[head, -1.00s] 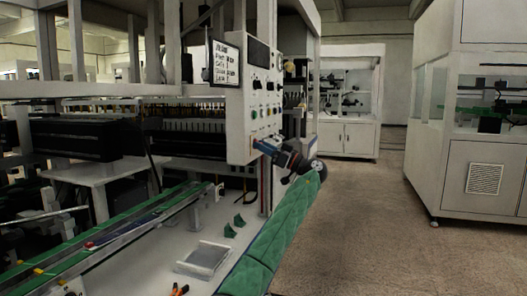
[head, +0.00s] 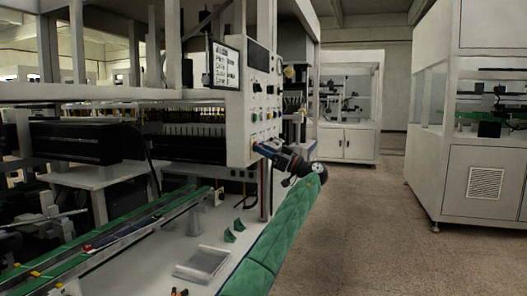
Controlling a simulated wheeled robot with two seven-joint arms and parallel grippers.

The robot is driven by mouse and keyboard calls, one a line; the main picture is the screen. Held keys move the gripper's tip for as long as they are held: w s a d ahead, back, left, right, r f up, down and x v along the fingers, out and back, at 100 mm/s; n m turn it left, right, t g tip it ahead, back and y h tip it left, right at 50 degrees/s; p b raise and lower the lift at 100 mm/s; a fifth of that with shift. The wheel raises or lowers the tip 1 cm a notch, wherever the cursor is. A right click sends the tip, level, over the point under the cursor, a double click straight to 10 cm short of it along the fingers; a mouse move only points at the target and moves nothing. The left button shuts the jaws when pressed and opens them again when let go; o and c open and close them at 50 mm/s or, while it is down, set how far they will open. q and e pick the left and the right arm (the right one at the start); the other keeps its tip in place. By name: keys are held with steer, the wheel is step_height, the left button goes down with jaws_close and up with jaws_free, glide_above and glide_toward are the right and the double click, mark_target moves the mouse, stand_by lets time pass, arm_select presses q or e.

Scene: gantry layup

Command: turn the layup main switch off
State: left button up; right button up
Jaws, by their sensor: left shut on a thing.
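The layup control panel (head: 262,75) is a pale upright box on the gantry's near corner, with a dark screen, dark knobs and several coloured buttons. My left arm, in a green quilted sleeve, reaches up from the bottom. My left gripper (head: 259,148) is at the panel's low front edge, below the coloured buttons. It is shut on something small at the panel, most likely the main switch. The fingers hide that part, so its turn position cannot be seen. My right gripper is out of view.
A sign (head: 226,65) hangs left of the panel. Below, a white bench (head: 160,262) carries green rails, small green brackets (head: 233,231) and a clear-sided tray (head: 203,264). White machine cabinets (head: 480,180) stand at the right. The floor (head: 370,230) between is clear.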

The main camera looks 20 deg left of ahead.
arm_select(q)
steer(key=o, duration=1)
steer(key=v, duration=0.8)
steer(key=shift+a+f+p, duration=0.1)
steer(key=shift+p, duration=0.25)
